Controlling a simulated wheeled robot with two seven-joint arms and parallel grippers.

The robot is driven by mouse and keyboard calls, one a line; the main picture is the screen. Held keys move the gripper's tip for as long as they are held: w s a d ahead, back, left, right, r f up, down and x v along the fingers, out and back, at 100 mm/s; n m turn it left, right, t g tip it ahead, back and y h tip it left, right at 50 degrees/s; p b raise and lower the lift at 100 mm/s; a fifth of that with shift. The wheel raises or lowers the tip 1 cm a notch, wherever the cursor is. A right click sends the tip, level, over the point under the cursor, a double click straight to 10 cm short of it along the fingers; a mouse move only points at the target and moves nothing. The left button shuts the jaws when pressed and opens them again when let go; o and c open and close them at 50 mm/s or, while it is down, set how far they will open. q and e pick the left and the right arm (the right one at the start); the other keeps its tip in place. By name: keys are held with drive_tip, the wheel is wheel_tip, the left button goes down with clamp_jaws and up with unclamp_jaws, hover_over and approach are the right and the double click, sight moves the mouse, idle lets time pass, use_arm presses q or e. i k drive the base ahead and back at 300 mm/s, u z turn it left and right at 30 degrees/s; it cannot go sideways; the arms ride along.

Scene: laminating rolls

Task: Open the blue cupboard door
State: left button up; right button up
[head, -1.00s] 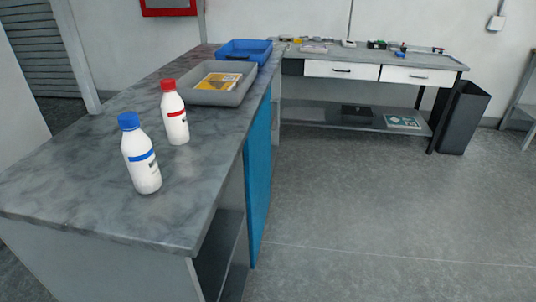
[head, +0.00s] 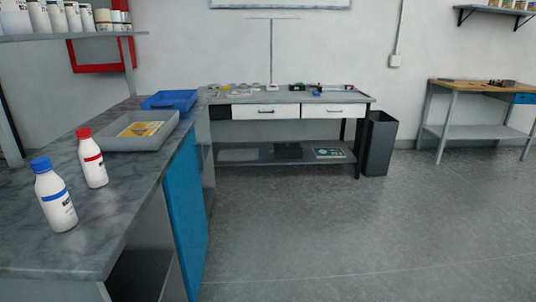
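The blue cupboard door (head: 187,218) is in the front of the grey marbled counter (head: 108,215), left of the middle in the head view. I see it at a steep angle, and it looks like a tall flat blue panel. I cannot make out a handle on it. An open dark shelf space (head: 143,268) is in the counter on the near side of the door. Neither of my grippers is in the view.
Two white bottles, one blue-capped (head: 54,197) and one red-capped (head: 92,160), stand on the counter with a grey tray (head: 153,141) and a blue tray (head: 170,99). A workbench (head: 288,97) and black bin (head: 378,145) stand at the back. The floor (head: 340,230) at right is clear.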

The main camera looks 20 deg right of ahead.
sight(182, 181)
drive_tip(key=z, duration=0.7)
drive_tip(key=i, duration=2.95)
drive_tip(key=u, duration=2.5)
